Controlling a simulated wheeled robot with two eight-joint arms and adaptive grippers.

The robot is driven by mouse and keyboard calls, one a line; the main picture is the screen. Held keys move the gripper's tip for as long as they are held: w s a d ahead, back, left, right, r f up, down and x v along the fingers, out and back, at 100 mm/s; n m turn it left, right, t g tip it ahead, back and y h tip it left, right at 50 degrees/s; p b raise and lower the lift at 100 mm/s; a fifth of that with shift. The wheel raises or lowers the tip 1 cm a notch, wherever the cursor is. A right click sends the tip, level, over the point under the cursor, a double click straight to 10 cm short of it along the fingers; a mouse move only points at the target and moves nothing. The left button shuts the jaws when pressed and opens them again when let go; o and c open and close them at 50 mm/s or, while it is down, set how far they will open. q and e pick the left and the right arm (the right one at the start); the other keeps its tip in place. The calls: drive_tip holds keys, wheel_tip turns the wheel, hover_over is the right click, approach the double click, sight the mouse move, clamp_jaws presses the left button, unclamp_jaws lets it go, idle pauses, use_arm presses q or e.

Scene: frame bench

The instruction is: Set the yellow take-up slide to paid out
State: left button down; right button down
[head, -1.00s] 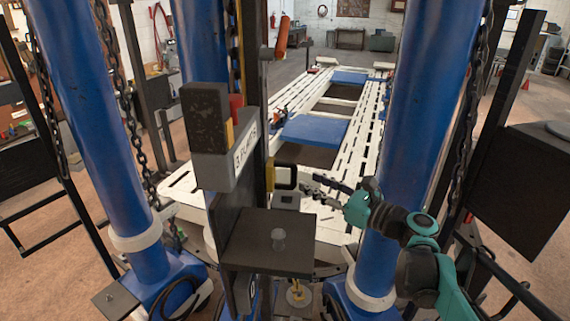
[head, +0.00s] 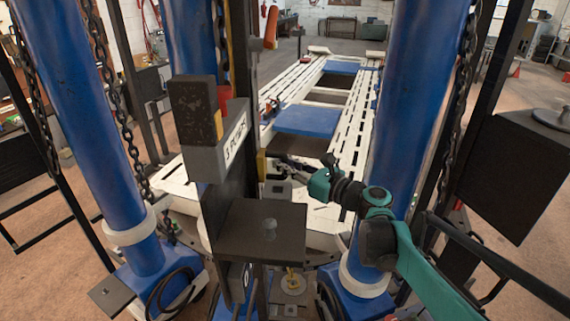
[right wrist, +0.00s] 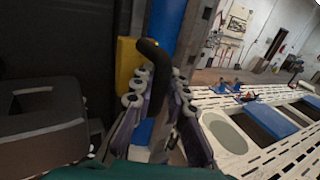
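The yellow take-up slide (head: 261,163) shows as a small yellow block on the right side of the dark centre post in the head view. In the right wrist view, the yellow block (right wrist: 128,62) stands upright, with a black curved handle (right wrist: 152,50) on its right side. My right gripper (head: 277,163) is at this handle. In the right wrist view, its two fingers (right wrist: 162,80) stand apart with the handle between their tips. I cannot tell whether they touch it. The right finger hides part of the handle. My left gripper is not in view.
A labelled grey block (head: 212,150) sits on the post's left. Blue columns (head: 410,110) and chains flank it. A white slotted frame (head: 300,80) with blue panels runs back behind.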

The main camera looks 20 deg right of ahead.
idle(0.3)
wheel_tip(320, 180, up, 21)
drive_tip(key=p, duration=1.1)
drive_tip(key=shift+f+p, duration=0.2)
drive_tip(key=shift+p, duration=0.2)
drive_tip(key=shift+w, duration=0.1)
drive_tip(key=c, duration=1.5)
unclamp_jaws()
drive_tip(key=shift+c, duration=0.2)
drive_tip(key=shift+o, duration=0.3)
